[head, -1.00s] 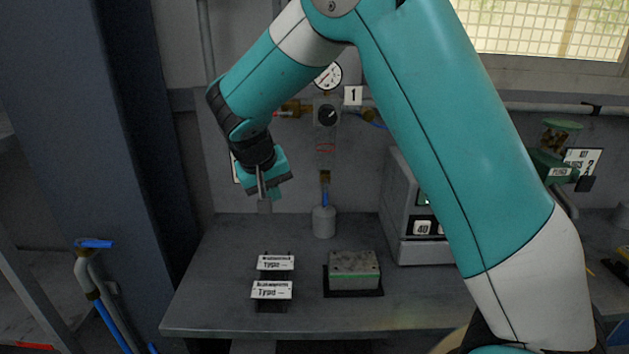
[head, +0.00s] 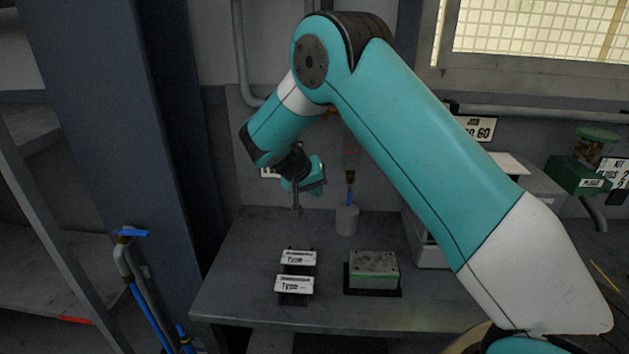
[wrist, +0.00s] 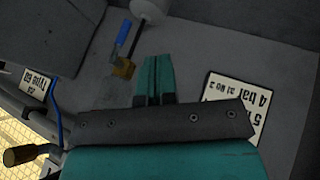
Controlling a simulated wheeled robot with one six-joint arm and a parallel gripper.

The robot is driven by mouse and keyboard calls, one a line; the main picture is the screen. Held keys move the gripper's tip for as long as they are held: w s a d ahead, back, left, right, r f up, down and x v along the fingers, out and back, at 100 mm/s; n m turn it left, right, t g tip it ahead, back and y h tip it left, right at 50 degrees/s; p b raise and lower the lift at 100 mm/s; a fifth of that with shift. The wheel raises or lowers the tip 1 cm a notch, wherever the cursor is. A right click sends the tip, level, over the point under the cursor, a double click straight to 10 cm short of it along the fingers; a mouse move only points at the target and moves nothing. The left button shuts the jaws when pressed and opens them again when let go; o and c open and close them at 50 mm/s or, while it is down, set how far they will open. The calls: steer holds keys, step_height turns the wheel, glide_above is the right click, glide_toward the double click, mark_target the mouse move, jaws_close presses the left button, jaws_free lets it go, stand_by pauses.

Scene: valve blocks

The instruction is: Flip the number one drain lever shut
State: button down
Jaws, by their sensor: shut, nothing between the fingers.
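The drain valve has a brass body (head: 350,176) on the back wall, with a blue lever (head: 350,197) hanging down above a grey bottle (head: 347,221). In the wrist view the brass body (wrist: 123,68) and blue lever (wrist: 124,32) lie just left of my fingers, the lever pointing up the picture. My gripper (head: 297,207) is shut and empty, left of the lever and apart from it in the head view. Its teal fingers also show in the wrist view (wrist: 157,62). No number shows beside this valve now; my arm hides the wall above.
A bench (head: 235,285) carries two label plates (head: 296,270) and a metal block (head: 373,264). A grey cabinet (head: 432,252) stands partly behind my arm. A wall sign (wrist: 236,108) is right of my fingers in the wrist view. Another blue-handled pipe (head: 130,234) stands at left.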

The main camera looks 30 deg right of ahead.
mark_target(350, 192)
steer(key=d+f+p, duration=0.4)
steer(key=d, duration=0.3)
steer(key=shift+s+f, duration=0.25)
steer(key=shift+s, duration=0.1)
